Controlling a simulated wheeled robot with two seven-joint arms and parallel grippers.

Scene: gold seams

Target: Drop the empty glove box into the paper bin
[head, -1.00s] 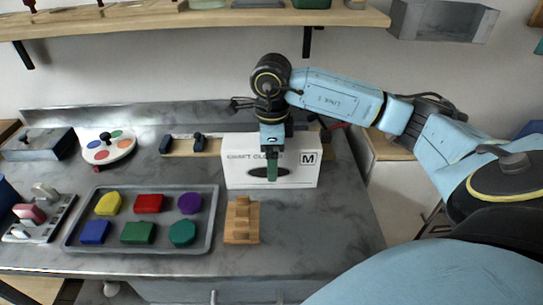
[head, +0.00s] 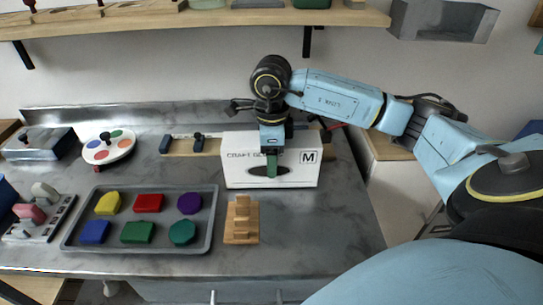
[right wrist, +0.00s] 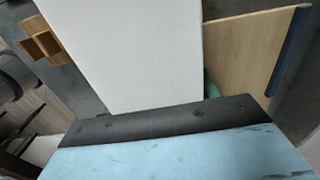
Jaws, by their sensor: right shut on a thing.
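The glove box is a white carton (head: 302,175) with "CRAFT GL..." and an "M" printed on its front and a dark oval opening. It stands upright at the back middle of the grey counter in the head view. My right gripper (head: 272,165) reaches down over the box from above and is shut on it, with a green fingertip in front of the oval opening. In the right wrist view the white box (right wrist: 130,50) fills the upper middle, close against the gripper. I cannot tell whether the box touches the counter. I see no paper bin I can be sure of. My left gripper is not in view.
A grey tray (head: 211,225) with several coloured blocks lies at the left front. A wooden stepped block (head: 241,236) stands in front of the box. A board with dark handles (head: 180,153) lies left of it. A shelf (head: 210,20) hangs above. The counter's right front is clear.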

